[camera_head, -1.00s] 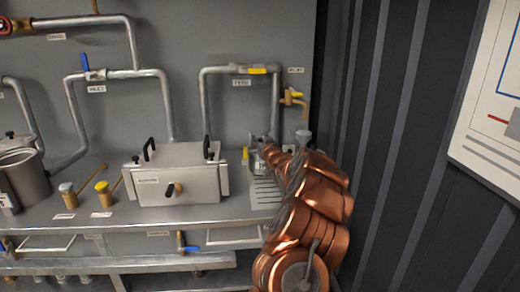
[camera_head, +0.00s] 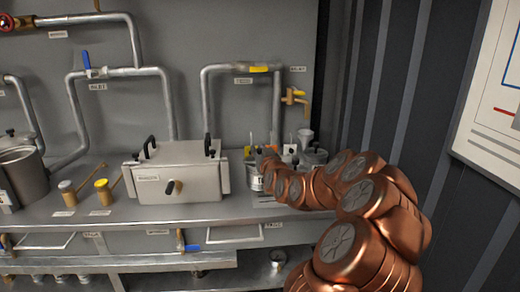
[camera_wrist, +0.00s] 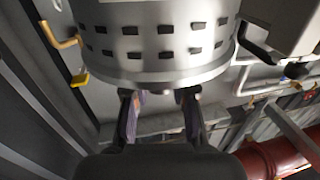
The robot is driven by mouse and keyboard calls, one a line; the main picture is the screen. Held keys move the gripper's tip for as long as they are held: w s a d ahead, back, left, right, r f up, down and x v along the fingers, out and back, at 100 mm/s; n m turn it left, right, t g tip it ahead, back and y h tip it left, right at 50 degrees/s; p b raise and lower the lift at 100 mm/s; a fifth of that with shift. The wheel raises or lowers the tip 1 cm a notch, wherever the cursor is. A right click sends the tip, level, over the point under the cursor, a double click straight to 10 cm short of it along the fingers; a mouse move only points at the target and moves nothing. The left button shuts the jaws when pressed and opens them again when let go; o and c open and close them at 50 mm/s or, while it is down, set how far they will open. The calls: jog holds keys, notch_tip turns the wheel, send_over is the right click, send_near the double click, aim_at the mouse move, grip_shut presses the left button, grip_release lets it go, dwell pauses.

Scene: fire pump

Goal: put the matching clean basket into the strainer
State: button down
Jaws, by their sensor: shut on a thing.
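My gripper (camera_wrist: 160,110) is shut on a metal basket (camera_wrist: 155,40) with rows of dark slots, which fills the top of the wrist view. In the head view my gripper (camera_head: 268,165) is at the right end of the bench, just right of the metal box, and the basket (camera_head: 254,180) shows partly beside it. More grey metal containers (camera_head: 314,158) stand behind my arm, partly hidden. I cannot tell which are baskets. A steel box (camera_head: 178,180) with two black handles and a front knob sits mid-bench. An open steel pot (camera_head: 22,172) stands at the far left. I cannot tell which vessel is the strainer.
Pipes with a blue-handled valve (camera_head: 94,72) and a yellow tap (camera_head: 292,96) run along the back wall. A funnel (camera_head: 304,138) stands near the tap. A dark ribbed wall is at right.

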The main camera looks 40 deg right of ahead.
jog(key=shift+s+a+r, duration=0.25)
jog(key=shift+s+a, duration=0.55)
jog(key=shift+a, duration=0.05)
